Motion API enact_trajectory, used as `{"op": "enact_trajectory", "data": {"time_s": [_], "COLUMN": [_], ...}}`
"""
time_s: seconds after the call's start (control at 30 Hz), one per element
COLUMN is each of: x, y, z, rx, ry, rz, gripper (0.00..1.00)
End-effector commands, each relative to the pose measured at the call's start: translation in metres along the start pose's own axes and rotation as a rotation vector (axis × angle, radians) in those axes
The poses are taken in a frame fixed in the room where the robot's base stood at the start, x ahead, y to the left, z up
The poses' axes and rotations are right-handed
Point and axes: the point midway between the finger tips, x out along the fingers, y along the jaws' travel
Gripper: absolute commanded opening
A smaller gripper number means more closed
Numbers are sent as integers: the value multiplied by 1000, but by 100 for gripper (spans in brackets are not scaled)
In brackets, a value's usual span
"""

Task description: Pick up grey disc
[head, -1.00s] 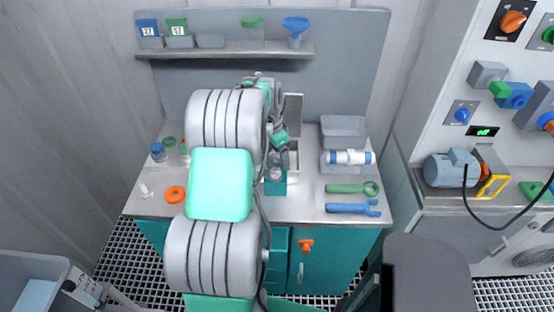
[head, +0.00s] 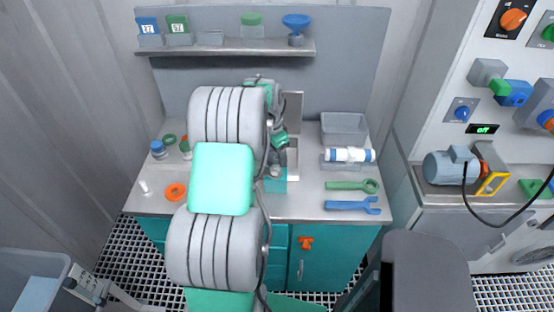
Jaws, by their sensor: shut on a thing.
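My gripper (head: 279,168) is over the teal block (head: 275,186) near the middle of the bench, pointing down. It is shut on a small grey thing, which I take to be the grey disc. The fingers and the disc are too small and too much covered by my arm to see their edges. My arm hides much of the bench left of the gripper. I cannot tell whether the disc is clear of the teal block.
An open grey housing (head: 293,155) stands right behind the gripper. To the right are a grey bin (head: 344,124), a white and blue cylinder (head: 350,155), a green wrench (head: 352,186) and a blue wrench (head: 352,204). An orange ring (head: 175,192) lies at left. A shelf (head: 230,49) runs above.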

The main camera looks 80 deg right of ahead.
Motion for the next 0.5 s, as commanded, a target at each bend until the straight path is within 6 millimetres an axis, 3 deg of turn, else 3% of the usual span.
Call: {"op": "enact_trajectory", "data": {"time_s": [0.13,0.5], "x": [0,-8], "y": [0,-1], "z": [0,-1], "rx": [0,0], "ry": [0,1], "rz": [0,-1], "gripper": [22,21]}}
